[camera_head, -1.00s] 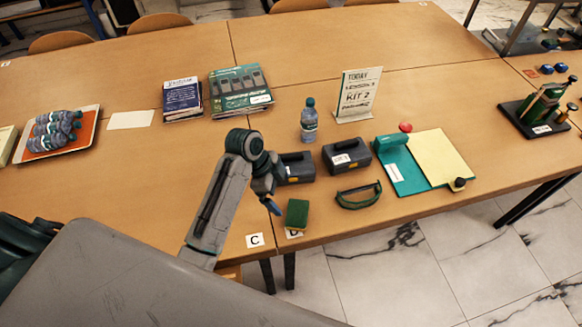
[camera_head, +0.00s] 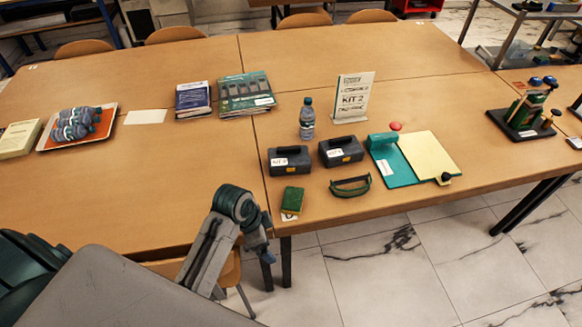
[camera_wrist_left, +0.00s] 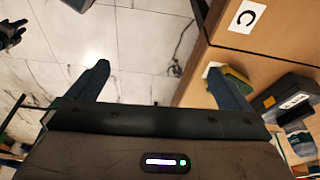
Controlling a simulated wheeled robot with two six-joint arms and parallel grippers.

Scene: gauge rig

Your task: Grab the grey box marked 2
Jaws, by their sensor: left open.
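Two dark grey boxes with handles stand side by side near the table's front edge in the head view, a left grey box (camera_head: 289,164) and a right grey box (camera_head: 341,153). Each has a small white label; I cannot read their numbers surely. My left gripper (camera_head: 266,254) is low at the front edge, nearer than both boxes and apart from them. A labelled grey box (camera_wrist_left: 288,98) shows at the right there, beyond the right finger.
A green-yellow sponge (camera_head: 292,199) lies before the left box, and a green strap-like item (camera_head: 350,187) before the right one. A teal board (camera_head: 399,169) lies to the right.

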